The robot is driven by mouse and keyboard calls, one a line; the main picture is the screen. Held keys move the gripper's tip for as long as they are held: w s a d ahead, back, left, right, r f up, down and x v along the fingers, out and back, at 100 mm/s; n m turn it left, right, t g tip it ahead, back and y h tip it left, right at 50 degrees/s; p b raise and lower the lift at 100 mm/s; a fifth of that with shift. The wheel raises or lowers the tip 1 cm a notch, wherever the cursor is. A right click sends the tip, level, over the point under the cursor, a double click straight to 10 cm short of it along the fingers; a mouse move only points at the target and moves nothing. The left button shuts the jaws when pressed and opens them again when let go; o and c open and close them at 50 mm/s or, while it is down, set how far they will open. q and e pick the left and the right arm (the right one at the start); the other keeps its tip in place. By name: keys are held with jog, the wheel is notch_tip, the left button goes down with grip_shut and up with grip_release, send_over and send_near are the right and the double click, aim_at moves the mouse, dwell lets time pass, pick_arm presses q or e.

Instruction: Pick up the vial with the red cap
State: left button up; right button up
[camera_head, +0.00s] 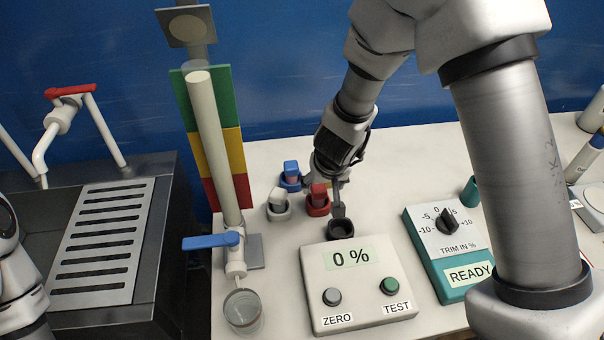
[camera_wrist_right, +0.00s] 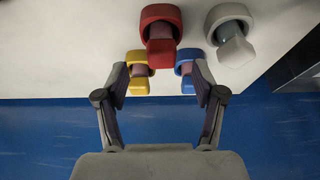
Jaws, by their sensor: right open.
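The vial with the red cap (camera_head: 318,190) stands in a red ring holder (camera_head: 318,209) on the white table, among other vials. In the right wrist view, the red cap (camera_wrist_right: 160,54) and its red holder (camera_wrist_right: 160,14) lie ahead, roughly centred between the finger lines. My right gripper (camera_head: 324,193) is just above and beside the red-capped vial in the head view. In the wrist view my right gripper (camera_wrist_right: 159,72) has its fingers apart with nothing clamped. Its palm hides some of the scene. My left gripper is not seen; part of my left arm shows at the left edge.
Close by are the blue-capped vial (camera_head: 291,168), the grey-capped vial (camera_head: 278,193), a yellow-capped vial (camera_wrist_right: 138,86) and an empty black holder (camera_head: 341,229). The 0 % meter box (camera_head: 365,290) stands in front. The blue-handled tap column (camera_head: 215,150) is at left.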

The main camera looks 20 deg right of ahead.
aim_at(320, 192)
jog(key=shift+w+f+b, duration=0.3)
jog(key=shift+w+f, duration=0.1)
jog(key=shift+w, duration=0.2)
jog(key=shift+s+d+f+b, duration=0.1)
jog(key=shift+s+f+b, duration=0.15)
jog(key=shift+f+b, duration=0.4)
jog(key=shift+s+f, duration=0.15)
jog(key=shift+f, duration=0.25)
jog(key=b+x, duration=0.1)
jog(key=x, duration=0.1)
jog(key=b+x, duration=0.1)
jog(key=x, duration=0.1)
jog(key=shift+w+f, duration=0.1)
jog(key=shift+w, duration=0.5)
jog(key=shift+s+r, duration=0.25)
jog(key=shift+s, duration=0.05)
jog(key=c, duration=0.5)
jog(key=shift+s, duration=0.1)
jog(key=c, duration=0.5)
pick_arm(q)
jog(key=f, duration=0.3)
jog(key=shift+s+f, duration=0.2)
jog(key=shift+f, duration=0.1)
pick_arm(e)
jog(key=shift+c, duration=1.3)
